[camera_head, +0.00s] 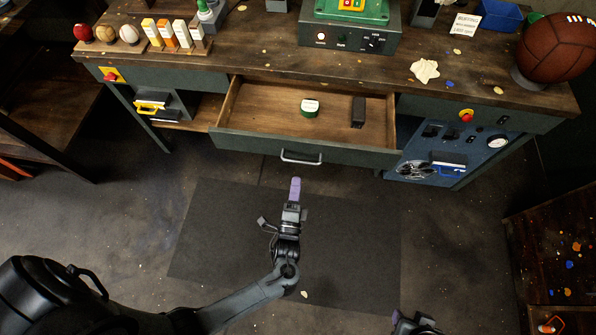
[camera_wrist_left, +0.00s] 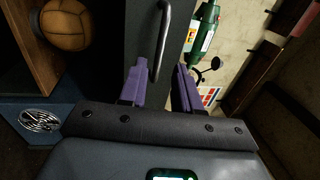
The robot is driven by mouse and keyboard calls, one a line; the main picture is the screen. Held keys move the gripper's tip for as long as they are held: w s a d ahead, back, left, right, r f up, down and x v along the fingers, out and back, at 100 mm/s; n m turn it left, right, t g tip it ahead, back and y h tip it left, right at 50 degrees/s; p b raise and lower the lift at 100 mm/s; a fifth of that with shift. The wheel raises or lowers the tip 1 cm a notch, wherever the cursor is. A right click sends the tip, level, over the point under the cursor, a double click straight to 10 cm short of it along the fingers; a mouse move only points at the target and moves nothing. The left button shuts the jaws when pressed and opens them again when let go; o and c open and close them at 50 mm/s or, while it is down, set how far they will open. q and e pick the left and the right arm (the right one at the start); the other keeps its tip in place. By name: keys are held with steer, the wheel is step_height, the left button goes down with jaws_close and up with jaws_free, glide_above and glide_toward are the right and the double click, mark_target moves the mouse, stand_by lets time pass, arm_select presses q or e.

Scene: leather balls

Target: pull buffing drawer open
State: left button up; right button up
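The buffing drawer (camera_head: 255,135) stands pulled out from the workbench, its wooden inside showing. A metal bar handle (camera_head: 301,158) is on its grey front; the handle also shows in the left wrist view (camera_wrist_left: 162,40). My left gripper (camera_head: 295,184), with purple fingers, is just in front of the handle. In the left wrist view its fingers (camera_wrist_left: 161,72) are apart, with the handle's near end appearing between them; I cannot tell any contact. My right gripper (camera_head: 415,322) shows only in part at the bottom edge, its fingers unclear.
The drawer holds a green-and-white tin (camera_head: 310,107) and a dark block (camera_head: 358,112). On the bench are a control box (camera_head: 350,38), a football (camera_head: 555,47) and small balls (camera_head: 104,33). A blue panel (camera_head: 450,152) is right of the drawer. Floor around the mat (camera_head: 210,240) is clear.

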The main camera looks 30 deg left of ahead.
arm_select(q)
steer(key=shift+v, duration=1.1)
steer(key=shift+s, duration=0.1)
